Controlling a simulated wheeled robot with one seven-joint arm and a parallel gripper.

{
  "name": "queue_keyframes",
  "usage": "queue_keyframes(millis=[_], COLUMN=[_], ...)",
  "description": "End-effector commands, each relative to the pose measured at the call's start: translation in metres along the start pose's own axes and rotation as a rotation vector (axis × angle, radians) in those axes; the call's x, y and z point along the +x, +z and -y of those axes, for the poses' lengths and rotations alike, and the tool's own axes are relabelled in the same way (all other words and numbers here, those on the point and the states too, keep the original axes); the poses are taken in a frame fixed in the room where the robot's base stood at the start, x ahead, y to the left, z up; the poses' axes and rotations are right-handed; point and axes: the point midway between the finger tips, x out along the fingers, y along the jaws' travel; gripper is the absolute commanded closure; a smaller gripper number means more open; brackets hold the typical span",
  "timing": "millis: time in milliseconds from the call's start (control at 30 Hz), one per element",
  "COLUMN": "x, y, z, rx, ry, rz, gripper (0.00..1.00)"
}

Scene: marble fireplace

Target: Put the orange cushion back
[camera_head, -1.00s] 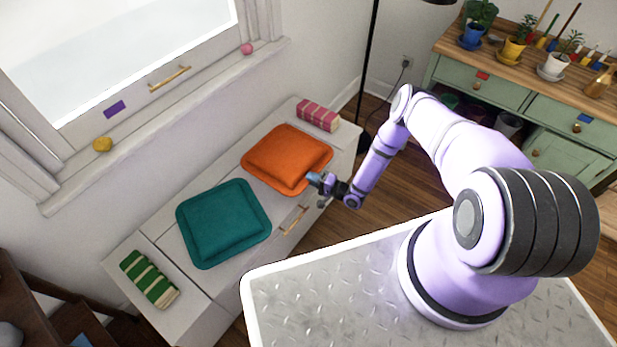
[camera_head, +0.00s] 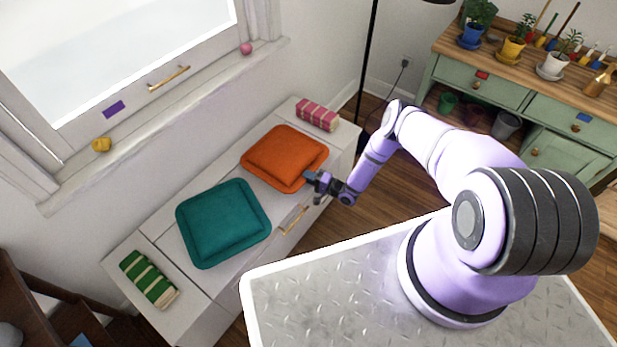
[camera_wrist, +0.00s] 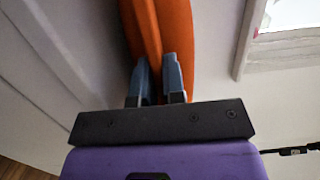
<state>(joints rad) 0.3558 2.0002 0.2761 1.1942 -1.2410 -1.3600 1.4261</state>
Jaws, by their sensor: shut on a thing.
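The orange cushion (camera_head: 284,158) lies on the white window bench (camera_head: 212,288), between the teal cushion (camera_head: 223,223) and the pink striped bundle at the far end. My gripper (camera_head: 309,178) is at the cushion's near right corner. In the wrist view the two blue-grey fingers of my gripper (camera_wrist: 157,80) are closed on the edge of the orange cushion (camera_wrist: 172,30), which runs up between and past them. The cushion's underside is hidden in the head view.
A pink striped bundle (camera_head: 317,115) and a green striped bundle (camera_head: 149,279) lie at the bench's two ends. A brass handle (camera_head: 294,220) is on the bench near my gripper. A lamp pole (camera_head: 367,70) stands behind. A green cabinet (camera_head: 540,110) is at the right.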

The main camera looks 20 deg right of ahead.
Motion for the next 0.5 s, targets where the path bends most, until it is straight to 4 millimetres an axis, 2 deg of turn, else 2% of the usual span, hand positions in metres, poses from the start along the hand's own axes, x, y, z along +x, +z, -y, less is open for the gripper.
queue_keyframes(millis=[67,100,200,500], x=[0.0000,-0.0003,-0.0002,-0.0001], y=[0.0004,0.0007,0.0005,0.0002], z=[-0.0021,-0.0032,-0.0027,-0.0016], rx=[0.000,0.001,0.000,0.000], ry=[-0.001,0.001,0.001,0.000], rz=[0.000,0.000,0.000,0.000], gripper=[1.00,0.87,0.64,0.64])
